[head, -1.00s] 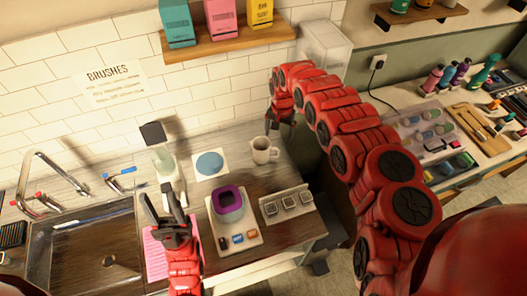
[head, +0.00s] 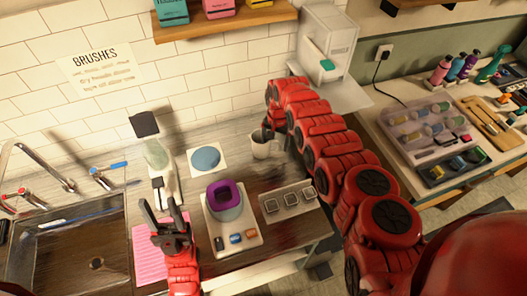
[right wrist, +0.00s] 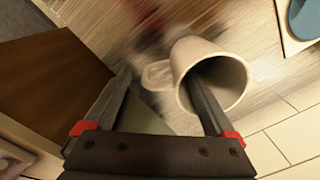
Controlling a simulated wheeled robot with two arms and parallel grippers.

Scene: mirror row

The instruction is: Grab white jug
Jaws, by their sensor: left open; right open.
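The white jug (head: 260,146) stands on the counter to the right of the blue round mat, partly hidden by my right gripper (head: 270,130). In the right wrist view the jug (right wrist: 184,58) shows its open mouth and its handle, which points left. My right gripper (right wrist: 163,78) is open there. One finger overlaps the jug's mouth and seems to reach into it; the other is left of the handle. The jug's wall and handle lie between them.
A blue round mat (head: 206,159) lies left of the jug. A purple-topped device (head: 226,200) and a tray with square slots (head: 287,202) stand in front. A soap bottle (head: 158,158) and sink (head: 70,250) are left. A white dispenser (head: 330,45) stands behind right.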

